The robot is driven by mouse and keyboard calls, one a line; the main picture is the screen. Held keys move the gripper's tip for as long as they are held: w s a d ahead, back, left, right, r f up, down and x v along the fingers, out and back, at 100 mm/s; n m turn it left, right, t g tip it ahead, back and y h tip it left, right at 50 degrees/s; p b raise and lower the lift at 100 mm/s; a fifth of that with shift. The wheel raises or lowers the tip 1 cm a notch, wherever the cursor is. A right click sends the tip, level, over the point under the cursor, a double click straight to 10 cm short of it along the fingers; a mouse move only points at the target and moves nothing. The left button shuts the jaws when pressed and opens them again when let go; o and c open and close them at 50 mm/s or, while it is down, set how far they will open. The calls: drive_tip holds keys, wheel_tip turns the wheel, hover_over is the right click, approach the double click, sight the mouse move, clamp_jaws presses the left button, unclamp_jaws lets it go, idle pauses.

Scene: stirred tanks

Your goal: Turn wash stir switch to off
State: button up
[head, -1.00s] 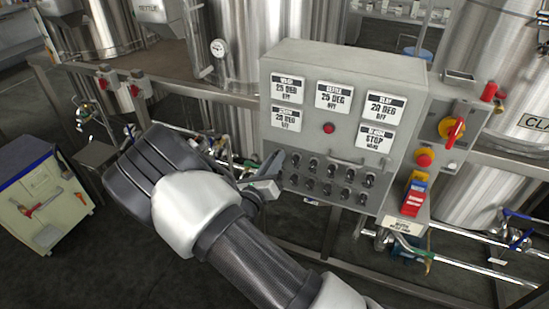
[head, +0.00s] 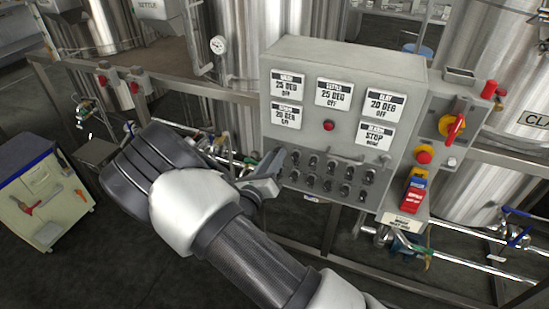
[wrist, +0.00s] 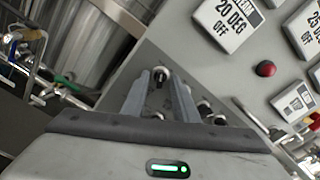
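The grey control panel (head: 345,95) carries two rows of small black toggle switches (head: 313,162) on its lower front. Their labels are too small to read, so I cannot tell which is the wash stir switch. The upper left display (head: 287,86) appears to read WASH, 25 DEG, OFF. My gripper (head: 278,165) is at the left end of the switch rows, its fingers pointing at the panel. In the wrist view its two fingers (wrist: 159,78) are apart, with a switch (wrist: 160,74) showing between their tips. Whether either finger touches it is unclear. My gripper and arm hide part of the panel's left edge.
A red button (head: 329,127) sits above the switches. A red rotary handle (head: 454,131) and a red-and-yellow button (head: 424,157) are to the right. Steel tanks (head: 257,40) stand behind. A pale cabinet (head: 45,195) is at far left; dark floor lies between it and my arm.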

drive_tip(key=v, duration=1.7)
drive_tip(key=s+d+r+m+g+h+p, duration=0.1)
drive_tip(key=s+d+r+m+g+h, duration=0.1)
drive_tip(key=d+r+m+g, duration=0.65)
drive_tip(key=s+d+r+m+g+h+p, duration=0.1)
drive_tip(key=s+d+r+m+g+h, duration=0.3)
drive_tip(key=d+m, duration=0.75)
drive_tip(key=s+d+r+m+y+p, duration=0.1)
drive_tip(key=s+r+m+y, duration=0.3)
drive_tip(key=r+m+y, duration=0.2)
drive_tip(key=s+d+r+m+t+y+p, duration=0.1)
drive_tip(key=s+r+m+y, duration=0.4)
drive_tip(key=r+m, duration=0.5)
drive_tip(key=shift+d+r+m+y+p, duration=0.15)
drive_tip(key=shift+d+m+y+p, duration=0.45)
drive_tip(key=shift+m, duration=0.5)
